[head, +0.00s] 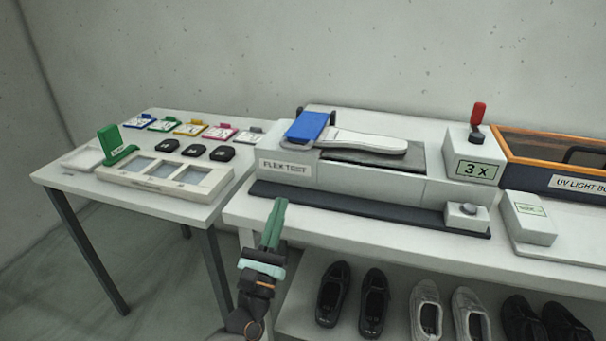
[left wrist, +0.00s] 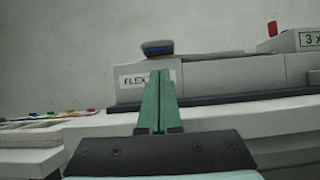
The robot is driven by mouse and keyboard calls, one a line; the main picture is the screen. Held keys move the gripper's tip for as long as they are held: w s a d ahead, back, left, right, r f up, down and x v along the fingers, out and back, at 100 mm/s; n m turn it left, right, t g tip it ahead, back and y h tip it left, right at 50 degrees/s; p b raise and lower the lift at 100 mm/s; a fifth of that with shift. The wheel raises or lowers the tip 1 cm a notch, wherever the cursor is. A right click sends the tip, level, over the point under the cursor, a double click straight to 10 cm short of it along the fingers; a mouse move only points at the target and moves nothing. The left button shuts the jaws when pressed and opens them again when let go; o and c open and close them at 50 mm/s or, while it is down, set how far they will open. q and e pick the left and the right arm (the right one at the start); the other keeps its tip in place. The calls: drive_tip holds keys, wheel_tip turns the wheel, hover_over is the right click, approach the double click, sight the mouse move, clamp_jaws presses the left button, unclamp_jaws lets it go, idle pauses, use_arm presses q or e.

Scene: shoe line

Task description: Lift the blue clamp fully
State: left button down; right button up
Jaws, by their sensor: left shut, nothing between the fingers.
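The blue clamp (head: 308,126) sits at the left end of the flex test machine (head: 285,172), over the heel end of a light grey sole (head: 365,141). The clamp looks slightly tilted; I cannot tell how far it is raised. In the left wrist view the blue clamp (left wrist: 158,48) shows above the machine's FLEX TEST label. My left gripper (head: 276,208) is shut and empty, its green fingers together, in front of and below the clamp, apart from it. Its fingertips also show in the left wrist view (left wrist: 160,76). My right gripper is not in view.
A box with a red-knobbed lever (head: 478,115) and a 3 X sign stands at the machine's right end. A UV light box (head: 560,160) is further right. The left table (head: 120,190) holds coloured tags, black pads and a green stand. Shoes (head: 375,300) stand on the lower shelf.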

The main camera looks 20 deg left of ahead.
use_arm(q)
drive_tip(key=shift+r, duration=0.1)
drive_tip(key=shift+w, duration=0.1)
drive_tip(key=p+x, duration=0.1)
drive_tip(key=x, duration=0.9)
idle(0.4)
